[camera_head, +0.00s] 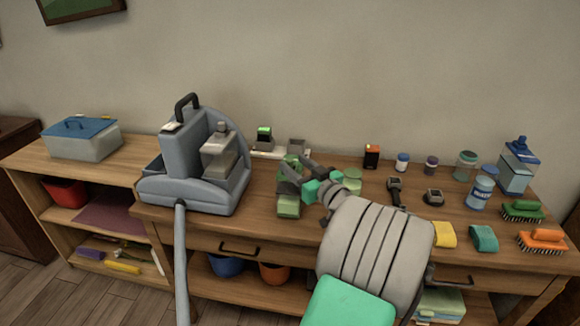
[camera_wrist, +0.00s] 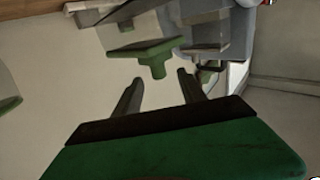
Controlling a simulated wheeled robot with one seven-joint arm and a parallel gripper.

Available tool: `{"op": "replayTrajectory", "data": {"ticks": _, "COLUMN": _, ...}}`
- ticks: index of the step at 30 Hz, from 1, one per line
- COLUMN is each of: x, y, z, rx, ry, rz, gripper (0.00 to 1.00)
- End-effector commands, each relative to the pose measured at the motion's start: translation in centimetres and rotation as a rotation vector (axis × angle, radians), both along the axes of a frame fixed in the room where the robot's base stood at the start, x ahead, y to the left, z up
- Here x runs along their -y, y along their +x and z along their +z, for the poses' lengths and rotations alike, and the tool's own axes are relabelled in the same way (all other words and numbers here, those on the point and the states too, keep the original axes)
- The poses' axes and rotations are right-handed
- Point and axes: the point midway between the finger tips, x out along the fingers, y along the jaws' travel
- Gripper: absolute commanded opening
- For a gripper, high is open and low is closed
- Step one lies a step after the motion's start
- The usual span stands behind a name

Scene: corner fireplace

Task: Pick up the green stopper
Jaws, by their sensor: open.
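A green stopper (camera_wrist: 152,58) with a wide flat top and a short stem shows in the wrist view, just beyond the fingertips, its stem pointing toward the gap between them. My gripper (camera_wrist: 158,82) is open, with nothing between its fingers. In the head view my gripper (camera_head: 295,170) is over the middle of the desk, by green-and-clear items (camera_head: 289,206). My gripper and arm partly cover these, and I cannot tell which of them is the stopper there.
A large grey machine (camera_head: 190,170) with a hose stands left of my gripper on the wooden desk (camera_head: 262,215). A small device with a green light (camera_head: 264,138) is behind. Jars, brushes (camera_head: 541,240) and sponges (camera_head: 445,235) fill the right side. A blue-lidded box (camera_head: 85,145) sits far left.

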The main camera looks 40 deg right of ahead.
Motion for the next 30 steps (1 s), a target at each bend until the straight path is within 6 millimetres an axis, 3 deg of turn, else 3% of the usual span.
{"op": "replayTrajectory", "data": {"ticks": 3, "x": 0.2, "y": 2.4, "z": 0.1, "rx": -0.001, "ry": 0.001, "rz": 0.005, "gripper": 0.48}}
{"op": "replayTrajectory", "data": {"ticks": 6, "x": 0.4, "y": 3.4, "z": 0.1, "rx": -0.001, "ry": 0.000, "rz": 0.002, "gripper": 0.48}}
{"op": "replayTrajectory", "data": {"ticks": 13, "x": 0.5, "y": 3.5, "z": 0.0, "rx": -0.001, "ry": 0.001, "rz": 0.001, "gripper": 0.47}}
{"op": "replayTrajectory", "data": {"ticks": 30, "x": 0.5, "y": 3.5, "z": 0.0, "rx": -0.002, "ry": 0.001, "rz": 0.001, "gripper": 0.00}}
